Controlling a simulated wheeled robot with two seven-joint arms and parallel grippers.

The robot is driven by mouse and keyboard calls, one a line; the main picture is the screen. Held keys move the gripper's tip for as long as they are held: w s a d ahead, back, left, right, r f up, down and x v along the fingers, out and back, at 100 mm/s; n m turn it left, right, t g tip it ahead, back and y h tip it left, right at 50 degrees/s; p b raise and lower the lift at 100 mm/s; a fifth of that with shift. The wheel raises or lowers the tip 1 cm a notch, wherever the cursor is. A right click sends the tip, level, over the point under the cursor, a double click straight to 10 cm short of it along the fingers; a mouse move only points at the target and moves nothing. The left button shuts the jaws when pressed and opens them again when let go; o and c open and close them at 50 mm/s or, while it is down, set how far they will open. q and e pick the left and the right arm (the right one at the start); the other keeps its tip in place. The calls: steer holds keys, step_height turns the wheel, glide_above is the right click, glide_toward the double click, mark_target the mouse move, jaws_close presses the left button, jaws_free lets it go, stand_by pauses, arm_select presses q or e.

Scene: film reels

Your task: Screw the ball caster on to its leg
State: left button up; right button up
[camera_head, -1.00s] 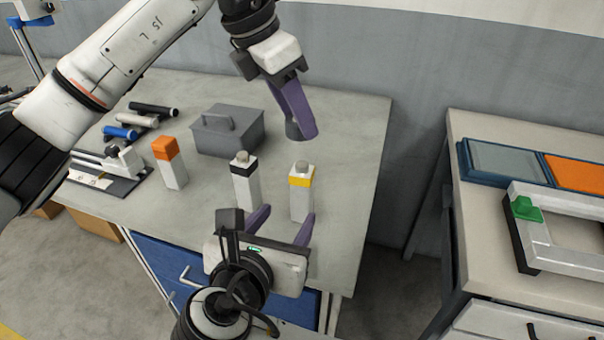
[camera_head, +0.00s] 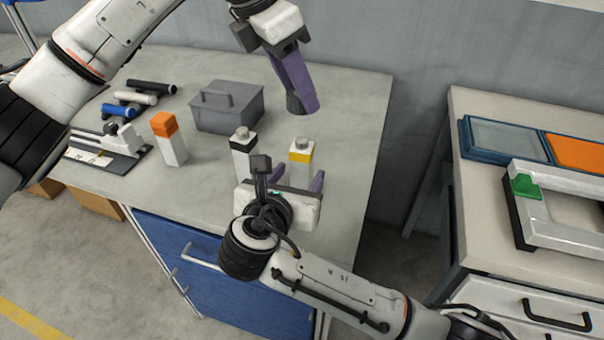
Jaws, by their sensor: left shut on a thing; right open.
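My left gripper (camera_head: 303,104) is above the right part of the table. It is shut on a small dark grey round piece (camera_head: 293,103), probably the ball caster, mostly hidden by the purple fingers. Below it stands an upright white leg with a yellow band (camera_head: 301,157) and a grey round top. My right gripper (camera_head: 298,177) is open, its fingers to either side of this leg's lower part, which its hand partly hides. I cannot tell whether they touch it. A white leg with a black band (camera_head: 242,146) stands to its left, also with a grey top.
A white post with an orange top (camera_head: 169,140) stands further left. A grey lidded box with a handle (camera_head: 229,107) is behind the legs. Black, white and blue cylinders (camera_head: 119,111) lie at the left. The table's right side (camera_head: 350,140) is clear.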

mark_target(299, 174)
steer(key=shift+x, duration=1.75)
jaws_close()
arm_select(q)
steer(key=shift+f, duration=2.45)
